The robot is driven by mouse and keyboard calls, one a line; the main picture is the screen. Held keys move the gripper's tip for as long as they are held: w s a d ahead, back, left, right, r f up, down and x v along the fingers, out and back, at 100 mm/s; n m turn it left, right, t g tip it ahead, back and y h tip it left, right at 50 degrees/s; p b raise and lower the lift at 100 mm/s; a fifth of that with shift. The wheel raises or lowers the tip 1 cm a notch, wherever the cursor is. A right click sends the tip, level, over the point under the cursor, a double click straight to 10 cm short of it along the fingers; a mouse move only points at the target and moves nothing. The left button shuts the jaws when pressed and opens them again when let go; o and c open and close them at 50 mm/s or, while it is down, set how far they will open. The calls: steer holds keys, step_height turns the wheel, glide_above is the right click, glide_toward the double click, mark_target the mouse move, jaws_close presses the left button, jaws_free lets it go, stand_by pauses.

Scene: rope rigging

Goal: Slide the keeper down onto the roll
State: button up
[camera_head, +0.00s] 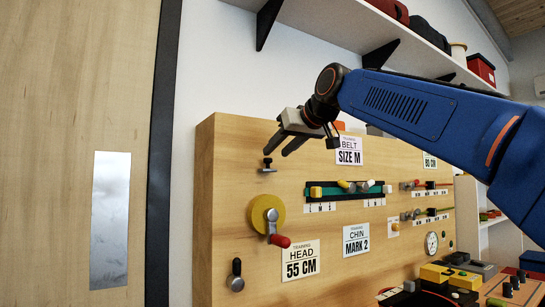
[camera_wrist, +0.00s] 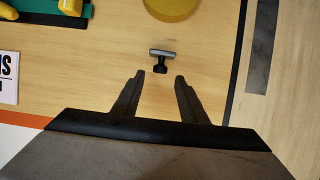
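The keeper, a small dark T-shaped piece (camera_head: 268,166), stands out from the wooden board above the roll; it also shows in the wrist view (camera_wrist: 162,56). The roll is a yellow disc (camera_head: 259,209) with a grey crank arm and red handle on its front. Part of the roll (camera_wrist: 170,9) shows at the top edge of the wrist view, apart from the keeper. My gripper (camera_head: 278,151) is open and empty, just above the keeper. In the wrist view the keeper appears just past the gap between its fingertips (camera_wrist: 160,76).
The upright wooden board (camera_head: 225,185) carries label cards, a green strip with yellow pieces (camera_head: 330,190) and a black knob (camera_head: 236,275) below the roll. A wooden door (camera_head: 70,150) stands to the left. A shelf (camera_head: 335,25) runs above.

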mark_target(267, 165)
steer(key=shift+x, duration=2.15)
